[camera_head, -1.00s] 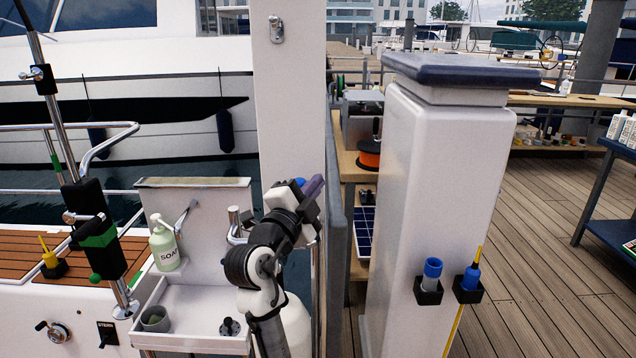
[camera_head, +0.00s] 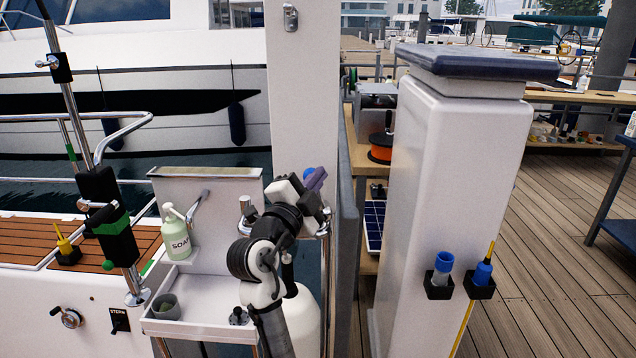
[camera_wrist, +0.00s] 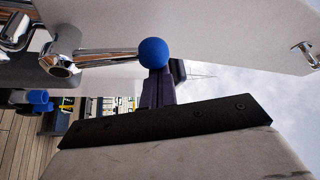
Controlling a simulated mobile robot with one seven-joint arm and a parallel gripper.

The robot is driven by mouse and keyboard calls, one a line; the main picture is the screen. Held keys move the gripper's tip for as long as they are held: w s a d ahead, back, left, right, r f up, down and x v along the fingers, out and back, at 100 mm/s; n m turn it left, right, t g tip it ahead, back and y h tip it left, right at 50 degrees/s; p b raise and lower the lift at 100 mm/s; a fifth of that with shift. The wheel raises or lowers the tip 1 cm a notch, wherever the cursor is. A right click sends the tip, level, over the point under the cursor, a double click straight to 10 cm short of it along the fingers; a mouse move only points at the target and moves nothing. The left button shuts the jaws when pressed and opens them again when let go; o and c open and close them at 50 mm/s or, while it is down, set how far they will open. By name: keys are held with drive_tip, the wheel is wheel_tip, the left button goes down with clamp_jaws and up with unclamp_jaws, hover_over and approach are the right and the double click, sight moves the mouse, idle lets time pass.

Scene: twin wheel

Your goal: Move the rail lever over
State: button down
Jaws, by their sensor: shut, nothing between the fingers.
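A lever with a chrome rod and a round blue knob (camera_wrist: 153,52) shows in the wrist view. Its rod runs left from the knob to a chrome fitting (camera_wrist: 62,62). The knob (camera_head: 309,174) is partly hidden by my gripper in the head view. My gripper (camera_head: 317,179) is shut and empty, with purple fingers. In the wrist view the fingers (camera_wrist: 158,90) are right behind or against the knob; I cannot tell whether they touch. Another fitting, a black clamp with a green band (camera_head: 108,228) and green knob (camera_head: 108,265), sits on the boat rail at the left.
A white sink unit (camera_head: 205,300) with a soap bottle (camera_head: 177,235) stands left of my arm. A white post (camera_head: 303,90) rises behind my gripper. A wide white pillar (camera_head: 450,170) with two holders stands to the right. Open deck lies beyond it.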

drive_tip(key=shift+a+f+n+b, duration=0.15)
drive_tip(key=shift+a+n+b, duration=0.15)
drive_tip(key=shift+b, duration=0.1)
drive_tip(key=a+f+n+t+y+b, duration=0.5)
drive_tip(key=a+f+n+y+b, duration=0.2)
drive_tip(key=n+b, duration=0.5)
drive_tip(key=shift+a+f+n+y, duration=0.5)
drive_tip(key=shift+n+y, duration=0.6)
drive_tip(key=shift+n, duration=1.2)
drive_tip(key=shift+f, duration=0.1)
